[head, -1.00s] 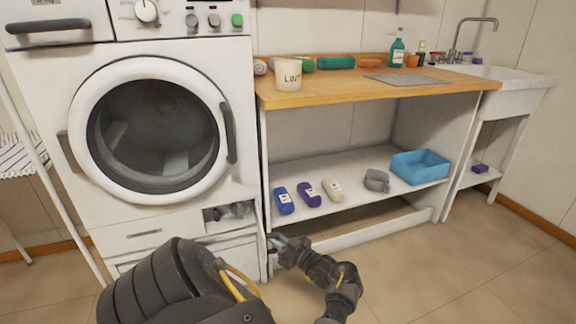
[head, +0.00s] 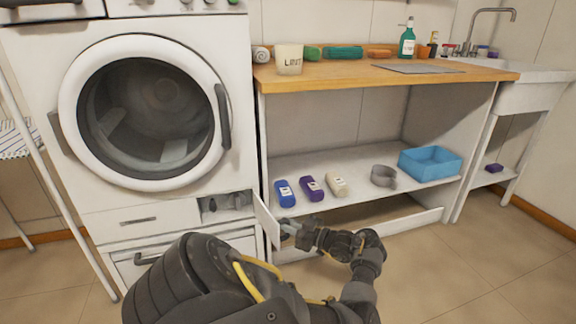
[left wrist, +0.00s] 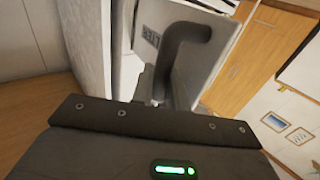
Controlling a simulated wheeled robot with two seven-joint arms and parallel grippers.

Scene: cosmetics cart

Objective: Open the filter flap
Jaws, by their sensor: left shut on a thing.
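The filter flap (head: 265,221) is a small white panel at the lower right of the white washing machine (head: 218,50). It stands swung out to the right, showing an open dark compartment (head: 226,206) with parts inside. My left gripper (head: 287,229) is at the flap's outer side, shut on its handle; the exact grip is hard to see. In the left wrist view, the flap (left wrist: 205,75) shows a small printed label and a dark curved handle (left wrist: 183,42) just beyond my gripper body. My fingertips are hidden there. My right gripper is out of view.
Right of the machine, a wooden-topped bench (head: 340,76) has a lower shelf (head: 360,180) holding a blue bottle (head: 285,193), a purple bottle (head: 311,188), a cream bottle (head: 336,184) and a blue bin (head: 431,163). The floor (head: 470,250) at front right is clear.

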